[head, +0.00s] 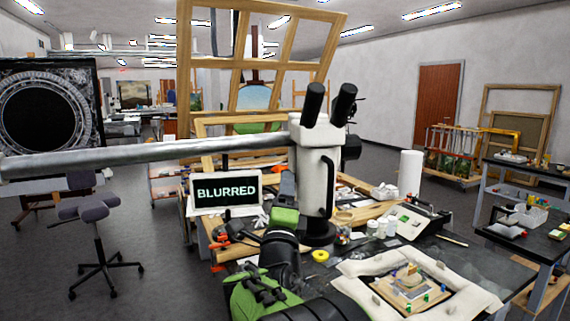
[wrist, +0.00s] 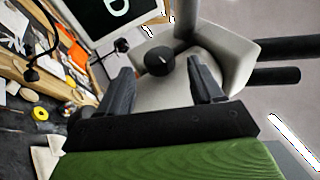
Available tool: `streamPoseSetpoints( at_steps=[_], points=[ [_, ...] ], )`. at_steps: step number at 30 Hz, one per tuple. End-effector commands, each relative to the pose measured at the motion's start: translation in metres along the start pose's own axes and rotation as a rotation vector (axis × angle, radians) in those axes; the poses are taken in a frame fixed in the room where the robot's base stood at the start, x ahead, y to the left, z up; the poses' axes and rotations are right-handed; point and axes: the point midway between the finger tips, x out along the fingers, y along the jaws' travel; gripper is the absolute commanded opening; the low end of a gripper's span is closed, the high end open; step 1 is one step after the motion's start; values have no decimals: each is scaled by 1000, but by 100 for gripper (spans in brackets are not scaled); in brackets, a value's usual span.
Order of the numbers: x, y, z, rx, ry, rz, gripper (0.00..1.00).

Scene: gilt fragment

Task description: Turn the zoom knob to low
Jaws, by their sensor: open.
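A pale microscope (head: 316,175) with two black eyepieces stands at the bench; its body also shows in the wrist view (wrist: 232,55). The zoom knob (wrist: 159,61), dark and round with a small light mark, sits on the body in the wrist view. I cannot read a low or high setting on it. In the head view the knob is hidden. My gripper (wrist: 160,68) is open, with one dark finger on each side of the knob in the picture and gaps between. Contact is not visible. My gripper (head: 288,186) also shows against the microscope's left side in the head view.
A screen (head: 227,193) reading "BLURRED" stands left of the microscope. A long grey boom (head: 150,157) runs left from the microscope head. Tools and jars clutter the bench. A stool (head: 97,235) stands on open floor at left.

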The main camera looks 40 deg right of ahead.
Motion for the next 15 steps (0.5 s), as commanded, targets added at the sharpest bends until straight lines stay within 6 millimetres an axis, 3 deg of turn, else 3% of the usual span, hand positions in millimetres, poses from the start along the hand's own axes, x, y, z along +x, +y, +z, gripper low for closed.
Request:
streamPoseSetpoints(
  at_steps=[1,6,15],
  points=[
    [13,-5,0,-3,2,1,66],
    [34,-3,0,-1,1,1,66],
    [38,1,0,0,0,0,66]
  ],
)
